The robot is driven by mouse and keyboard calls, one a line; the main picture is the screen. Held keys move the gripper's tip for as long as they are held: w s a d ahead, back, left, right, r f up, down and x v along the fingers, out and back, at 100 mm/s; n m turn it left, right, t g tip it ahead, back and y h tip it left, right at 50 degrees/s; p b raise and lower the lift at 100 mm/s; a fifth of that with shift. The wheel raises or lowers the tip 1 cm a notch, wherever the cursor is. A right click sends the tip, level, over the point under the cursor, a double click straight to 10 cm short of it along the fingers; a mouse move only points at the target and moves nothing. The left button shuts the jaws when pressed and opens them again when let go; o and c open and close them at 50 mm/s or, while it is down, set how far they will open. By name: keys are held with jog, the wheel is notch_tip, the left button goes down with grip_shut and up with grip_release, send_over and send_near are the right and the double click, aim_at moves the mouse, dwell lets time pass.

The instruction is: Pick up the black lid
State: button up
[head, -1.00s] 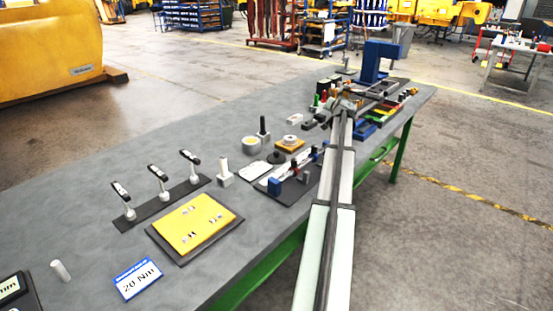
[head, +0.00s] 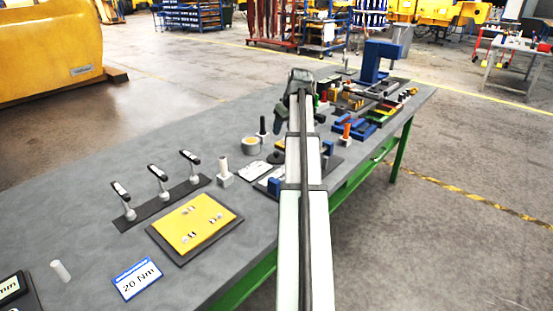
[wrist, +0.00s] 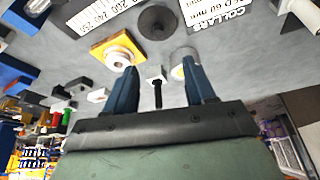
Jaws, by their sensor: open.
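The black lid (wrist: 157,21) is a dark round disc with a small raised centre, near the top of the wrist view. It lies on the grey bench, beyond my fingertips in that picture and apart from them. In the head view the lid (head: 275,156) shows just left of my arm, which may cover part of it. My gripper (wrist: 160,66) has two blue fingers spread apart with nothing between them. In the head view the gripper's fingers (head: 278,117) hang above the bench, farther back than the lid.
An orange block with a white ring (wrist: 117,53), a black-handled peg (wrist: 157,90) and a pale round cup (wrist: 180,71) are near the fingers. White label plates (wrist: 218,12) flank the lid. Torque wrenches (head: 158,182) and a yellow plate (head: 194,222) stand nearer.

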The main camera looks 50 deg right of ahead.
send_over(277, 152)
jog(key=s+a, duration=0.1)
jog(key=s, duration=0.1)
notch_tip(277, 152, down, 7)
jog(key=shift+s+f, duration=0.1)
jog(key=shift+x, duration=2.75)
jog(key=shift+s, duration=0.15)
jog(key=shift+c, duration=0.3)
grip_shut()
